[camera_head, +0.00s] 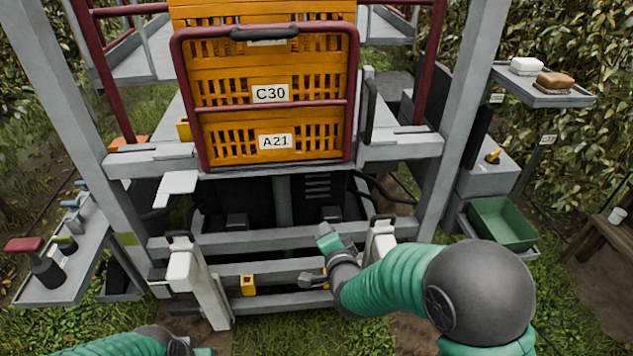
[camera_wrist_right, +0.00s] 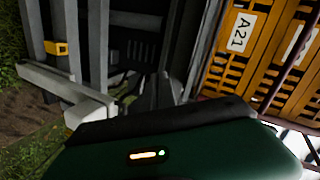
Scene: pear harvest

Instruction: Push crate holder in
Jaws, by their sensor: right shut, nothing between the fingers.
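The crate holder, a dark red tubular frame (camera_head: 178,95) with a black handle on its top bar, stands around stacked orange crates (camera_head: 225,70) in the middle of the head view. Labels C30 and A21 show. The crates also show tilted at the right of the right wrist view (camera_wrist_right: 228,75). My right gripper (camera_head: 326,236) is shut and empty, below the holder and apart from it, in front of the cart's lower bars. Its green housing fills the bottom of the wrist view. My left gripper (camera_head: 204,351) is partly cut off at the bottom edge; its fingers are hidden.
Grey cart posts (camera_head: 455,120) rise on both sides of the holder. White upright levers (camera_head: 190,280) stand low in front. A left side shelf (camera_head: 85,265) holds a red-handled tool. A green bin (camera_head: 503,222) stands at right. Grass lies along the front.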

